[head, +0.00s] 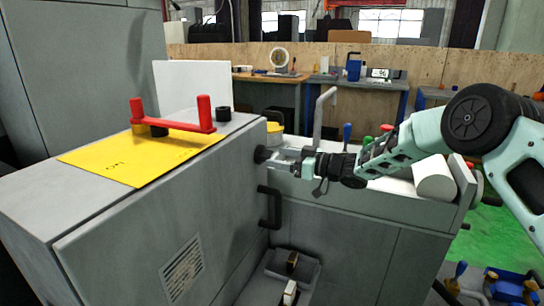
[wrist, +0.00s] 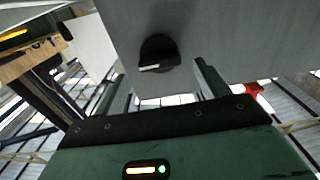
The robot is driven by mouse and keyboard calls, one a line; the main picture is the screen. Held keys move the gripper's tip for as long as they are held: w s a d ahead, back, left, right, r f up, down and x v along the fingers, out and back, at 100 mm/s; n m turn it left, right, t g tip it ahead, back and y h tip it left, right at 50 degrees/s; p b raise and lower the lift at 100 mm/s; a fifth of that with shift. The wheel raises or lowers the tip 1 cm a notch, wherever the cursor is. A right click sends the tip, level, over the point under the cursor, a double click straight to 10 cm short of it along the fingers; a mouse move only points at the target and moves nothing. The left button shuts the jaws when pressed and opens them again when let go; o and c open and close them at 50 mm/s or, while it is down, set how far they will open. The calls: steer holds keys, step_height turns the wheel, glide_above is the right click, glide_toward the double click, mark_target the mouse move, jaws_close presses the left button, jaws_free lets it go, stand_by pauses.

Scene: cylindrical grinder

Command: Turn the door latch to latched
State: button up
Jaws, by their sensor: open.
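The door latch (head: 262,154) is a small black round knob on the grey door's (head: 150,225) face near its upper right corner. It also shows in the wrist view (wrist: 158,50) as a black disc with a pale pointer mark across its lower left. My gripper (head: 276,160) is right at the knob in the head view, coming from the right. In the wrist view my gripper (wrist: 163,78) is open, with one finger either side below the knob and nothing visibly held. I cannot tell whether the fingers touch the knob.
A black bar handle (head: 270,207) is on the door below the latch. A red handle (head: 180,118) stands on a yellow plate (head: 145,158) on top of the machine. A grey bin (head: 285,275) with small items lies below. A bent grey pipe (head: 320,110) rises behind my gripper.

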mark_target(271, 155)
steer(key=shift+x, duration=1.65)
steer(key=c, duration=1)
